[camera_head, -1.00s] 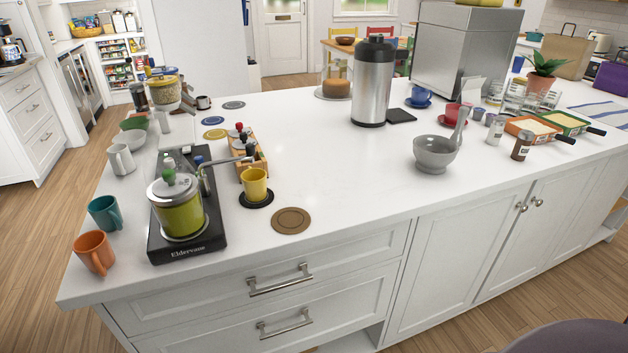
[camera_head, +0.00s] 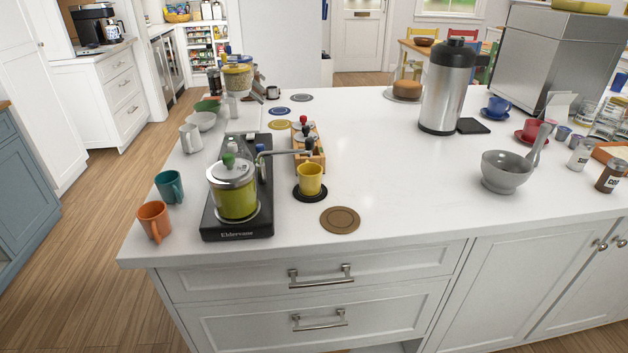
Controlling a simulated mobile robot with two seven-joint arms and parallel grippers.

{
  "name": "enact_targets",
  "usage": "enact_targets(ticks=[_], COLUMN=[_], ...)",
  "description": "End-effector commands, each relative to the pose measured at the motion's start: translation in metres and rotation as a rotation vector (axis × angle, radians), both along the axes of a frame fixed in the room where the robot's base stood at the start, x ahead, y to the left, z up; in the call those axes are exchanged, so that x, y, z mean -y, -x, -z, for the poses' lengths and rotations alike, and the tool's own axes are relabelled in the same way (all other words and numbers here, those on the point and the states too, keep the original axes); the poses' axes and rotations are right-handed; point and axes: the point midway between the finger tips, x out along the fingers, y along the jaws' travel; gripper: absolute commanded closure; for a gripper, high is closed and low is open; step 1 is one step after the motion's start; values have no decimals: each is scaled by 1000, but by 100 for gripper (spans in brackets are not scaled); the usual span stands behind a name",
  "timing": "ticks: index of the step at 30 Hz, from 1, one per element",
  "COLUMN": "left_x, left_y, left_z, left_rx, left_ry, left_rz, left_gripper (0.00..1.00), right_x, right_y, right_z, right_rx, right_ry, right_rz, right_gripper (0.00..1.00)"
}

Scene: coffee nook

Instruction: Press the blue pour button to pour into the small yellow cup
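The pouring machine has a black base (camera_head: 209,222) marked "Eldervane" and stands near the front left of the white counter. Its yellow-green pot (camera_head: 236,203) has a silver lid (camera_head: 231,173) with a green knob. A metal spout arm (camera_head: 283,153) reaches right from the machine toward the small yellow cup (camera_head: 310,180). The cup stands upright on a black coaster (camera_head: 310,193). A small bluish spot (camera_head: 260,148) shows behind the pot; I cannot tell whether it is the blue pour button. Neither of my grippers is in view.
An orange mug (camera_head: 154,221) and a teal mug (camera_head: 169,187) stand left of the machine. A wooden caddy (camera_head: 316,157) sits behind the cup, and a brown coaster (camera_head: 340,220) lies front right of it. The counter between there and the grey mortar (camera_head: 505,174) is clear.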

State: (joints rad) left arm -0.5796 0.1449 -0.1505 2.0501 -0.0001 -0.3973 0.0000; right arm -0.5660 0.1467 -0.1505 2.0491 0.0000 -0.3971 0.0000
Motion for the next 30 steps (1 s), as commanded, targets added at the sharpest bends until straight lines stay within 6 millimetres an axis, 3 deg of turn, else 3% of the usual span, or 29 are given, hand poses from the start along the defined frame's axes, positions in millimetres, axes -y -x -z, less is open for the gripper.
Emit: enact_targets(ticks=[13,14,21,30], left_x=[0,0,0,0], left_y=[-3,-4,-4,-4], left_z=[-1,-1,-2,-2], left_rx=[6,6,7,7], left_ry=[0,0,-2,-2], left_rz=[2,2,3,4], left_gripper=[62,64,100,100], right_x=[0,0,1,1], right_y=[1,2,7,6], right_z=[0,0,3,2], right_rx=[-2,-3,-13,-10], right_ry=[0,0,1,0], right_rz=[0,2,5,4], right_gripper=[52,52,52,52])
